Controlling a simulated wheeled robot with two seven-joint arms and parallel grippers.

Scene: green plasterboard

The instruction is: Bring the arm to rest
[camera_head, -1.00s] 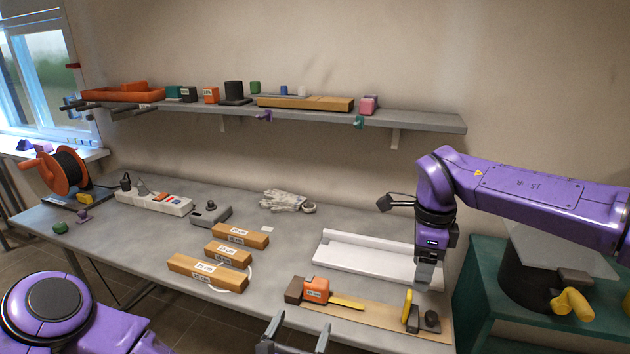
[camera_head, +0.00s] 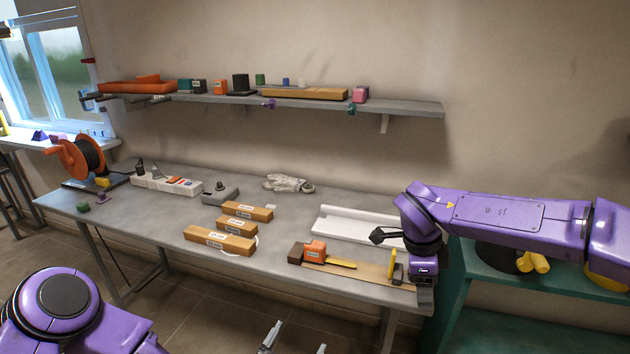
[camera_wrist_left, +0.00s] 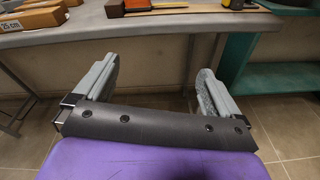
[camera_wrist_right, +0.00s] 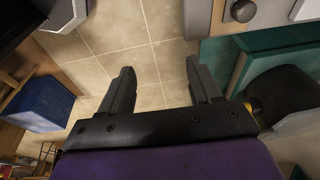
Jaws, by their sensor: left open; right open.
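My left gripper (camera_head: 295,345) is open and empty at the bottom edge of the head view, in front of the workbench (camera_head: 150,215). My right gripper (camera_head: 425,300) points down by the bench's right front corner. In the right wrist view, its fingers (camera_wrist_right: 160,68) are open and empty over floor tiles.
A cable reel (camera_head: 80,158) stands at left. A loaded shelf (camera_head: 415,108) hangs above. A green cabinet (camera_head: 455,300) stands at right.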

